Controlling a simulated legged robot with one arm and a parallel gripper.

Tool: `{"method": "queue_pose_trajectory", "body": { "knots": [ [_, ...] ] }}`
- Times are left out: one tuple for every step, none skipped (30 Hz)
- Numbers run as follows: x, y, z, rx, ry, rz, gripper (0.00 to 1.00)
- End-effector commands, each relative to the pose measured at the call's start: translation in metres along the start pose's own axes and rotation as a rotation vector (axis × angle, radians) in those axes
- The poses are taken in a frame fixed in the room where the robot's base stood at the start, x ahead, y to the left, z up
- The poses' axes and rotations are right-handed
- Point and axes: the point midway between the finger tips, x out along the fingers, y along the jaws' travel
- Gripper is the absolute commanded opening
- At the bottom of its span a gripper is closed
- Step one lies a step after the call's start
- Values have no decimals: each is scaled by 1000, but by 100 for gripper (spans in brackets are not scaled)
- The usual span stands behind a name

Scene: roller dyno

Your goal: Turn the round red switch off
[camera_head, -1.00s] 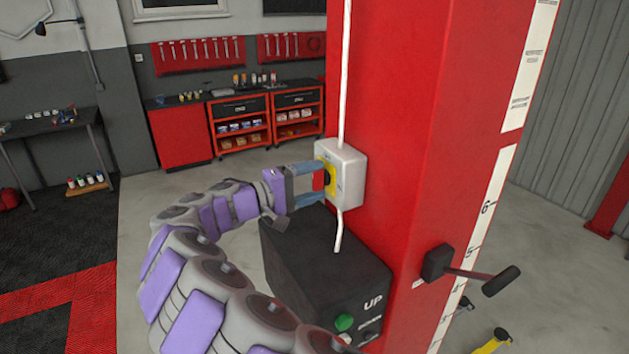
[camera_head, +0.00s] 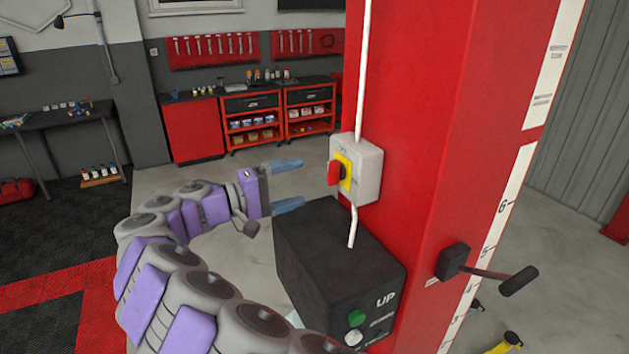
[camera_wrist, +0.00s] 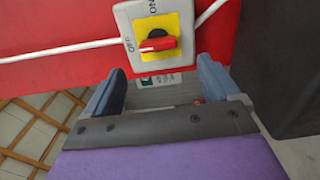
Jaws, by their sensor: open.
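The round red switch (camera_head: 335,173) sits on a yellow plate on a pale grey box (camera_head: 368,170) fixed to the red column. In the wrist view the red switch handle (camera_wrist: 158,44) lies crosswise, level with the word OFF at its left; ON is printed above. My gripper (camera_head: 298,182) is open and empty, to the left of the switch with a clear gap between. In the wrist view my gripper's blue fingers (camera_wrist: 160,72) are spread below the switch box and do not touch it.
A black control box (camera_head: 335,260) marked UP, with a green button, stands below the switch against the red column (camera_head: 430,120). White conduit runs above and below the switch box. A black lever (camera_head: 490,273) sticks out at right.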

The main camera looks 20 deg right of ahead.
Motion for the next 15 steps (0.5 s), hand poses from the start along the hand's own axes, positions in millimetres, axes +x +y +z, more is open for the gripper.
{"method": "queue_pose_trajectory", "body": {
  "knots": [
    [-13, -2, -3, 1, 9, -2, 89],
    [-20, -3, -3, -1, 9, -2, 89],
    [-28, -3, -2, -3, 5, -2, 89],
    [-35, -3, -3, -2, 6, -2, 89],
    [-42, -3, -3, -1, 9, -2, 89],
    [-50, -3, -3, -1, 9, -3, 89],
    [-55, -2, -2, -2, 6, -2, 89],
    [-59, -2, -2, -3, 5, -2, 89],
    [-65, -2, -2, -2, 7, -2, 89],
    [-69, -2, -2, -1, 8, -3, 89],
    [-73, -2, -2, -2, 8, -4, 89],
    [-77, -2, -2, -4, 6, -5, 89],
    [-79, -2, -2, -4, 5, -6, 89],
    [-82, -2, -2, -4, 4, -6, 89],
    [-84, -2, -2, -4, 3, -5, 89]
  ]
}}
